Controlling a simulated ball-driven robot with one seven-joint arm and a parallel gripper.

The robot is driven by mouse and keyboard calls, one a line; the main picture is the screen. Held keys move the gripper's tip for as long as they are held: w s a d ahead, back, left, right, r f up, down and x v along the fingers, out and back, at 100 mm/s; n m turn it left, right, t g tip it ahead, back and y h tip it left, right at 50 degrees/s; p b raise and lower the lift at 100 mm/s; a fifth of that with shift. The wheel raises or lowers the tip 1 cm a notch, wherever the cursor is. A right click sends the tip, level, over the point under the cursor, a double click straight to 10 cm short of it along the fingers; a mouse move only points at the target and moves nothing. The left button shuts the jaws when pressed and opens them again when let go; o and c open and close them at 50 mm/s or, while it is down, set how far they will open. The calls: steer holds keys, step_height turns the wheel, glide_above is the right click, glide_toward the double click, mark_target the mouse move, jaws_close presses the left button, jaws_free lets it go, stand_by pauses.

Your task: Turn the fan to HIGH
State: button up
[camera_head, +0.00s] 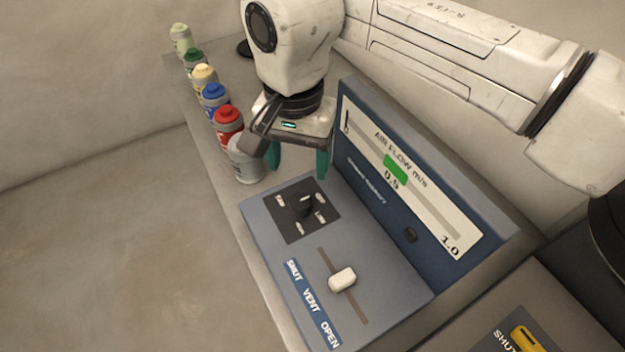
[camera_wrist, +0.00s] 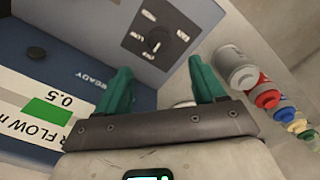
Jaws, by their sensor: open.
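The fan knob (camera_head: 304,204) is a small black dial on a dark square plate with several small white labels, on top of the blue-grey console (camera_head: 265,225). It also shows in the wrist view (camera_wrist: 157,44), beyond my fingers. Its light pointer mark is small, and I cannot tell for sure which label it faces. My gripper (camera_head: 298,160) has two teal fingers, spread apart with nothing between them, above and behind the knob. In the wrist view my gripper (camera_wrist: 161,75) is apart from the knob.
A white slider (camera_head: 342,279) sits beside SHUT, VENT, OPEN labels. The upright air-flow gauge (camera_head: 450,225) has a green marker (camera_head: 395,168) near 0.5. A grey can (camera_head: 245,166), a red-capped can (camera_head: 228,126) and several others line the left. A yellow switch (camera_head: 526,338) is at lower right.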

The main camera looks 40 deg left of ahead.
mark_target(300, 200)
step_height(300, 200, down, 10)
steer(key=shift+f+p, duration=0.15)
steer(key=shift+p, duration=0.75)
steer(key=shift+c, duration=0.4)
steer(key=c, duration=1)
